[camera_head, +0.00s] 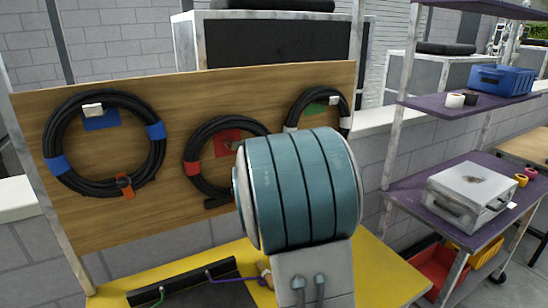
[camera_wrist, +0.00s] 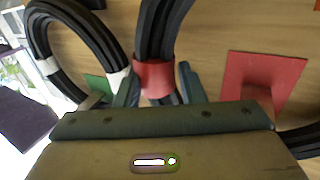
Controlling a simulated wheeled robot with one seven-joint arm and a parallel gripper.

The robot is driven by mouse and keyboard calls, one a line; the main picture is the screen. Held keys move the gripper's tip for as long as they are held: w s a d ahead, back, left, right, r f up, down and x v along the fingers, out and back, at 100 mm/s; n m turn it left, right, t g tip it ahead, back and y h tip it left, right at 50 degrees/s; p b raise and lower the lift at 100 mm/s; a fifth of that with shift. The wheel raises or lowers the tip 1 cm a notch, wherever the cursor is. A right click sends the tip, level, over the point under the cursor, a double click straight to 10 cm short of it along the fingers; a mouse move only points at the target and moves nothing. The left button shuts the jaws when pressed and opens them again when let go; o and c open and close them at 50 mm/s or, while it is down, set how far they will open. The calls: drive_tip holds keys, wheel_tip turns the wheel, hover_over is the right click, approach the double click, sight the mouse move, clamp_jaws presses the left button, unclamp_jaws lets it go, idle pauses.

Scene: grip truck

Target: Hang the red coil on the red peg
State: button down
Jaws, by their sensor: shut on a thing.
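The red coil (camera_head: 194,147) is a black cable loop with red bands, upright in front of the wooden board. The red plate (camera_head: 227,141) shows inside the loop's upper part, with a small pale end on it. In the wrist view the red plate (camera_wrist: 265,80) is right of the held band, apart from it. My gripper (camera_wrist: 157,85) is shut on the coil at a red band (camera_wrist: 155,77), one finger on each side. In the head view my arm hides the gripper and the coil's right side. I cannot tell whether the loop rests on the peg.
A blue-banded coil (camera_head: 48,133) hangs left on the board (camera_head: 200,90). A white-banded coil (camera_head: 297,108) is close on the right, by a green plate (camera_head: 314,109). A yellow bench (camera_head: 375,270) lies below. A purple-shelved rack (camera_head: 412,192) stands right.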

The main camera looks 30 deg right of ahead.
drive_tip(key=shift+w+a+f+b, duration=0.1)
drive_tip(key=shift+w+f+b, duration=0.3)
drive_tip(key=shift+f+b, duration=1.2)
drive_tip(key=shift+b, duration=0.1)
drive_tip(key=shift+f, duration=0.25)
drive_tip(key=shift+w, duration=0.1)
drive_tip(key=c, duration=1.2)
unclamp_jaws()
drive_tip(key=o, duration=0.3)
drive_tip(key=shift+w, duration=0.15)
drive_tip(key=shift+o, duration=0.2)
